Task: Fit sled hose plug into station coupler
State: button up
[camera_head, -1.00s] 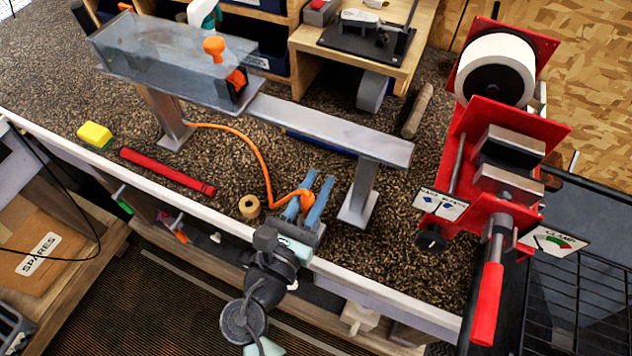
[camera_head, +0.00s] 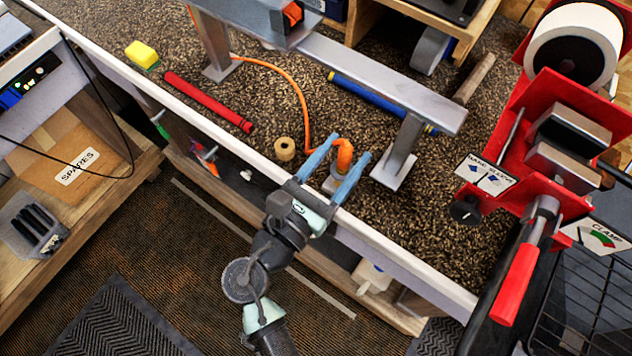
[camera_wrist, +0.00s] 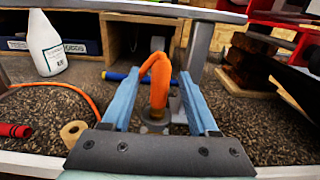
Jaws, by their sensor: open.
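The orange hose (camera_head: 301,103) runs from near the rail's left post across the bench and arches over into the orange plug (camera_head: 344,157). In the wrist view the plug (camera_wrist: 160,84) stands upright, its narrower brownish lower end meeting the grey coupler (camera_wrist: 155,127) on the bench. The coupler also shows below the plug in the head view (camera_head: 333,184). I cannot tell how deep the plug sits. My gripper (camera_head: 350,146) is open, its blue fingers on either side of the plug with visible gaps in the wrist view (camera_wrist: 160,74). The sled (camera_head: 291,14) is partly cut off at the top.
A grey rail (camera_head: 375,75) on posts stands behind, with a blue tube (camera_head: 375,98) beneath. A tan ring (camera_head: 285,149), red tube (camera_head: 208,101) and yellow block (camera_head: 142,54) lie left. A red clamp vise (camera_head: 540,150) stands right.

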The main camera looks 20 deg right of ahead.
jog(key=b+v, duration=0.1)
jog(key=v, duration=0.8)
dwell(0.6)
